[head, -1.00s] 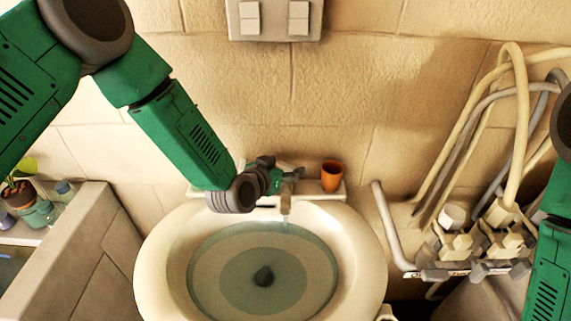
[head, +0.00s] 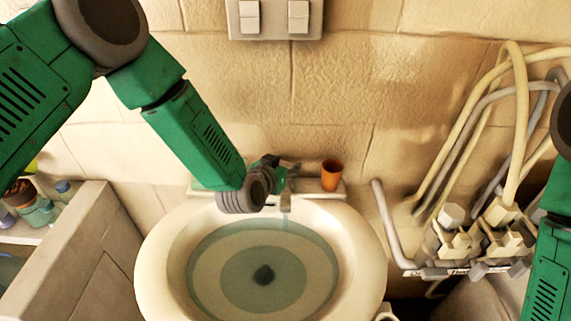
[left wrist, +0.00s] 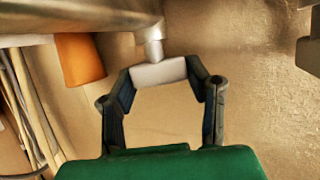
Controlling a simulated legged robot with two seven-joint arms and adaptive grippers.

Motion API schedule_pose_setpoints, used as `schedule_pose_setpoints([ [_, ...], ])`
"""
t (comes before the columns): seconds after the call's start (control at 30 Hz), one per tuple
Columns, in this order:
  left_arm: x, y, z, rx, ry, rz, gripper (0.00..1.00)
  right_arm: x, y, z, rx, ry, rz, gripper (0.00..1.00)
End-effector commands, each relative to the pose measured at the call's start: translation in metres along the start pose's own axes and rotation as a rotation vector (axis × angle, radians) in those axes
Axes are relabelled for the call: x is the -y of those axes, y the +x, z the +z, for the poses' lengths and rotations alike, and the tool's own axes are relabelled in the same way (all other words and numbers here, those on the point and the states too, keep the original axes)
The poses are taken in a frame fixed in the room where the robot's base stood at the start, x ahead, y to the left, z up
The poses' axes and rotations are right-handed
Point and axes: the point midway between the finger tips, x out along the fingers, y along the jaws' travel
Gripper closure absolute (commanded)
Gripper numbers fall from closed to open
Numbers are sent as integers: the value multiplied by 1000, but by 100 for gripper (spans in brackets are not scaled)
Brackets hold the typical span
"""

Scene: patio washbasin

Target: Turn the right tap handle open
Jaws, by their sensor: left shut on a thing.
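The tap (head: 286,201) stands at the back rim of the white washbasin (head: 152,262). My left gripper (head: 290,171) reaches the tap from the left. In the left wrist view its two fingers (left wrist: 160,80) are shut on a pale grey tap handle (left wrist: 158,72), one finger at each end. The handle's stem (left wrist: 152,42) rises from between the fingers. In the head view the gripper covers most of the handle. My right arm shows at the right edge, but its gripper is out of view.
An orange cup (head: 332,174) stands on the back ledge, close to the right of my left gripper. It also shows in the left wrist view (left wrist: 78,60). Pipes and hoses (head: 520,120) hang at the right. A low wall (head: 75,245) stands left of the basin.

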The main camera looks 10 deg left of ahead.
Motion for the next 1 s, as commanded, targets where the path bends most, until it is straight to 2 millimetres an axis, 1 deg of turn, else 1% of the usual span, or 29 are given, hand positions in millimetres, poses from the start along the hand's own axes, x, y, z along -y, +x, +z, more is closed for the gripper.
schedule_pose_setpoints([
  [0.53,-3,1,-1,-2,-133,-320,86,0,-5,0,0,0,0,60],
  [0.73,-3,1,-1,-2,-160,-384,86,0,-6,0,0,0,0,60],
  [1.0,-2,1,-1,-1,-170,-408,86,0,-6,0,0,0,0,60],
])
